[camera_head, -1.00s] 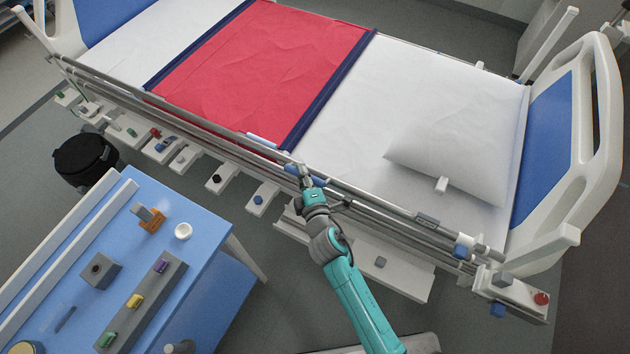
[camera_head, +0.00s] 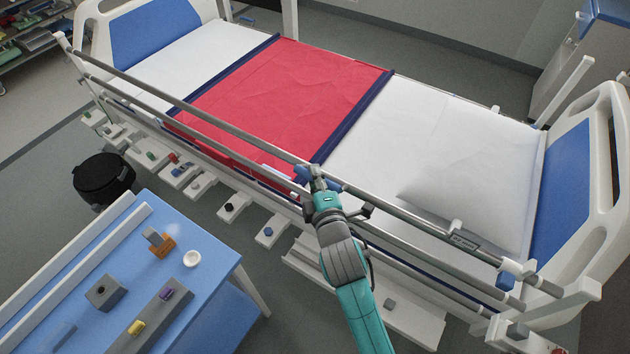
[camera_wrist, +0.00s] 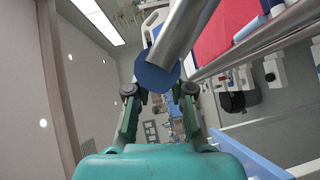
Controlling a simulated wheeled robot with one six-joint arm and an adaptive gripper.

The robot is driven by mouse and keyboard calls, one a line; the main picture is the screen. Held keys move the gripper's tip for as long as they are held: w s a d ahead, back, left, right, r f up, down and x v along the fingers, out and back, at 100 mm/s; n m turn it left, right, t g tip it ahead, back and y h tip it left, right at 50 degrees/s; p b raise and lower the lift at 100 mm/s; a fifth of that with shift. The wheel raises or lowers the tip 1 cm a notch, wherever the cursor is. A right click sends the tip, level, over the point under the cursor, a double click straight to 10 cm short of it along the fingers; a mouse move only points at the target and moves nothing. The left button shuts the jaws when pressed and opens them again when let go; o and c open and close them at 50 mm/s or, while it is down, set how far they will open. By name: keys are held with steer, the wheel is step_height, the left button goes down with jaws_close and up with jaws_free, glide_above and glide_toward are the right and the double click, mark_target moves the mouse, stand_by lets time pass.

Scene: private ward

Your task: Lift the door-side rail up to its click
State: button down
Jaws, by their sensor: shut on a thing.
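The near-side rail is a long grey bar (camera_head: 420,222) along the bed's near edge. In the head view it stands above the mattress edge, with lower bars beneath it. My gripper (camera_head: 316,176) is shut on the rail's blue grip (camera_head: 332,186), around the middle of its length. In the wrist view my gripper (camera_wrist: 160,100) has its two fingers either side of a blue round piece (camera_wrist: 156,78), with a grey bar (camera_wrist: 185,30) running up from it. The fingertips' contact is partly hidden. I cannot see whether the rail's latch is engaged.
The bed holds a red sheet (camera_head: 280,100) and a white pillow (camera_head: 465,205). A blue table (camera_head: 215,235) with small blocks stands at lower left, and a black bin (camera_head: 103,178) lies beyond it. Small ledges with coloured knobs line the bed's lower side.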

steer(key=shift+r, duration=0.55)
steer(key=c, duration=1)
jaws_free()
steer(key=shift+f, duration=0.2)
steer(key=shift+s+d, duration=0.1)
steer(key=shift+s, duration=0.5)
steer(key=v, duration=1)
steer(key=shift+s+r, duration=0.1)
steer(key=shift+s, duration=0.25)
steer(key=shift+d, duration=0.1)
